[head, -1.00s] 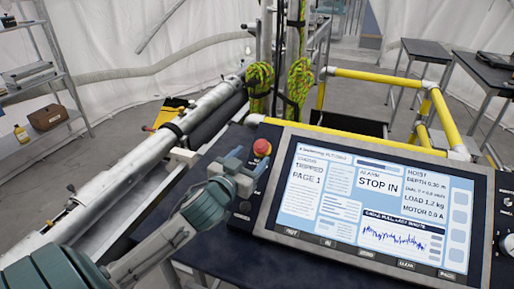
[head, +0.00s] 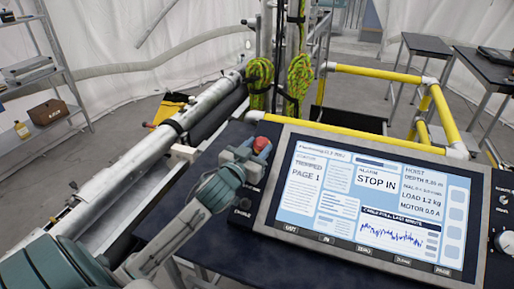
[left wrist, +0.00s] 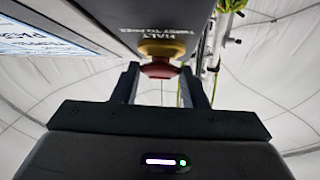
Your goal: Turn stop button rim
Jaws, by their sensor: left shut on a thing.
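The stop button (head: 262,144) is a red cap at the upper left of the control console. It also shows in the left wrist view, where its red cap (left wrist: 160,70) sits under a yellow collar (left wrist: 162,49). My left gripper (head: 251,150) is at the button, with its two fingers around the red cap. The fingers of my left gripper (left wrist: 161,77) stand on either side of the cap in the left wrist view, and the gripper is shut on it. The fingers partly hide the cap in the head view. My right gripper is out of view.
The console screen (head: 330,177) reads "STOP IN" under "ALARM". Yellow rails (head: 390,83) and green-yellow ropes (head: 299,80) stand behind. A long metal tube (head: 150,150) lies left of the console.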

